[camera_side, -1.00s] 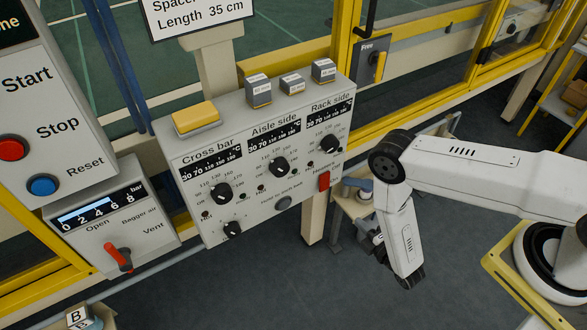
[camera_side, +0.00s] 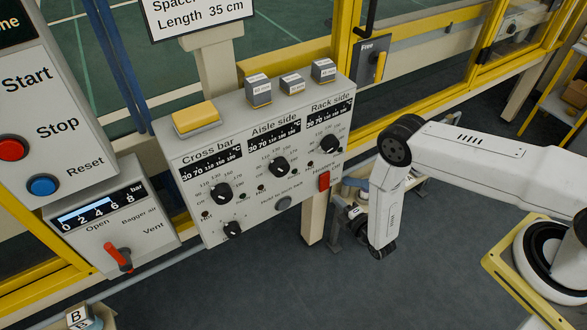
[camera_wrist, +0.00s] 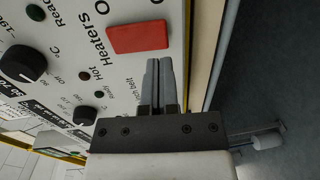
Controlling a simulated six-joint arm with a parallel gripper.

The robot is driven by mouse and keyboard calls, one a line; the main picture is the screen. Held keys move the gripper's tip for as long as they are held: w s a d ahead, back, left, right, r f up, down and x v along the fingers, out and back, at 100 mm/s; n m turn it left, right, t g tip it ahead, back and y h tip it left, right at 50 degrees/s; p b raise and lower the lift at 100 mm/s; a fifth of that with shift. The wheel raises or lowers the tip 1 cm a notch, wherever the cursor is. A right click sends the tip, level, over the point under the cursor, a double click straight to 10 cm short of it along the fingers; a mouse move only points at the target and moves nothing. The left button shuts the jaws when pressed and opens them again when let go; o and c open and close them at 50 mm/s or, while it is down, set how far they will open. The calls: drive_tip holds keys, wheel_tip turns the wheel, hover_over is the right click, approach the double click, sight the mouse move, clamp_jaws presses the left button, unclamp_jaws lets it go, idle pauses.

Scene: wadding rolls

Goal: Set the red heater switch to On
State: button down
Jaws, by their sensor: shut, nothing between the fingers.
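The red heater switch (camera_side: 323,180) is a small red rocker at the lower right of the grey control panel (camera_side: 190,150). In the wrist view the red switch (camera_wrist: 138,37) is large, just above and left of my fingertips, beside the word "Heaters" and a partly cut-off letter "O". My gripper (camera_wrist: 159,62) is shut and empty. Its fingertips are close to the switch in that picture; I cannot tell whether they touch the panel. In the side view my gripper is mostly hidden by my arm, right of and below the switch. I cannot tell the switch's setting.
A yellow-framed fence stands behind. Open floor lies below.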

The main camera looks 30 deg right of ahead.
sight(325, 189)
drive_tip(key=shift+w+f, duration=0.15)
drive_tip(key=shift+w, duration=0.9)
drive_tip(key=shift+w+f, duration=0.1)
drive_tip(key=shift+w, duration=0.9)
drive_tip(key=shift+w, duration=0.1)
drive_tip(key=shift+w+f, duration=0.1)
drive_tip(key=shift+w, duration=0.1)
drive_tip(key=shift+s, duration=0.15)
drive_tip(key=s+f, duration=0.1)
drive_tip(key=s, duration=1.2)
drive_tip(key=shift+s+f, duration=0.25)
drive_tip(key=shift+s, duration=0.15)
drive_tip(key=shift+w, duration=0.1)
